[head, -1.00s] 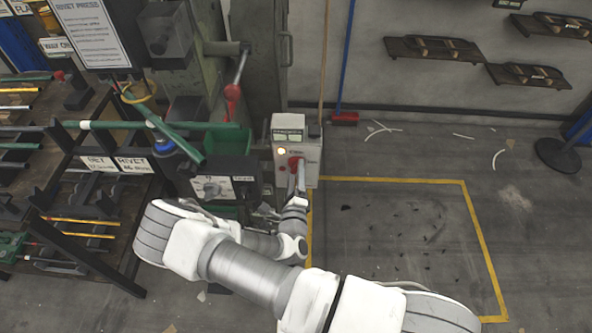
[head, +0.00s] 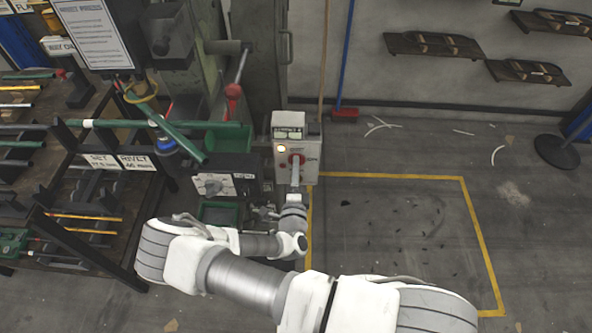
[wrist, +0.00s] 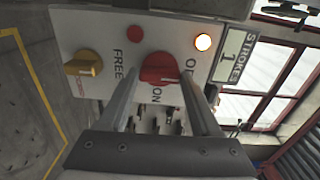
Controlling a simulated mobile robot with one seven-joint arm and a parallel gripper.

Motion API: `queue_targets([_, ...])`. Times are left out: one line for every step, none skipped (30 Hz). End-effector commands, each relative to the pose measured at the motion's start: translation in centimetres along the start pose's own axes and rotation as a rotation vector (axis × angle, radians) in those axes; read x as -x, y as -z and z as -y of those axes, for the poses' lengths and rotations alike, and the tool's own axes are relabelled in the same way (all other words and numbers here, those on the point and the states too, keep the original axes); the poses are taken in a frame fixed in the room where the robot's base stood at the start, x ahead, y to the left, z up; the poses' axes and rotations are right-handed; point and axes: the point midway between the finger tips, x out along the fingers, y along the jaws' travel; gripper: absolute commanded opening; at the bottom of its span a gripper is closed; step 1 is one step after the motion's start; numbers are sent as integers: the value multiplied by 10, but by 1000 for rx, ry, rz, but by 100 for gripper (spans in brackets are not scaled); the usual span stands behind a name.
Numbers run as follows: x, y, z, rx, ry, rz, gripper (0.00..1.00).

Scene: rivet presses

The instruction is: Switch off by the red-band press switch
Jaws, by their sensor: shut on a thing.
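The switch box (head: 306,136) is a pale grey panel at the middle of the head view. Its red rotary switch (wrist: 160,69) is at the centre of the wrist view, beside the "ON" lettering. My gripper (wrist: 159,84) is shut on this red switch, one finger on each side. In the head view my gripper (head: 295,170) reaches the box from the front, partly covering the switch. A lamp (wrist: 203,42) on the panel glows orange-white. A small red button or lamp (wrist: 134,33) appears unlit.
A yellow knob (wrist: 83,64) sits near the "FREE" lettering. A dark machine box with a dial (head: 222,185) stands close left of my gripper. Racks with green and yellow rods (head: 95,160) fill the left. The yellow-marked floor (head: 395,225) at right is mostly clear.

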Motion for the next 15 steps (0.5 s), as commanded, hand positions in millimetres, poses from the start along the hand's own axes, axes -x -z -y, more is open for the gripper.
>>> queue_targets([0, 1, 0, 4, 0, -1, 9])
queue_targets([0, 1, 0, 4, 0, -1, 9])
queue_targets([0, 1, 0, 4, 0, -1, 9])
queue_targets([0, 1, 0, 4, 0, -1, 9])
queue_targets([0, 1, 0, 4, 0, -1, 9])
queue_targets([0, 1, 0, 4, 0, -1, 9])
queue_targets([0, 1, 0, 4, 0, -1, 9])
queue_targets([0, 1, 0, 4, 0, -1, 9])
queue_targets([0, 1, 0, 4, 0, -1, 72])
queue_targets([0, 1, 0, 4, 0, -1, 78])
queue_targets([0, 1, 0, 4, 0, -1, 83])
queue_targets([0, 1, 0, 4, 0, -1, 90])
queue_targets([0, 1, 0, 3, 0, 0, 95])
queue_targets([0, 0, 0, 3, 0, 0, 95])
queue_targets([0, 0, 0, 3, 0, 0, 95])
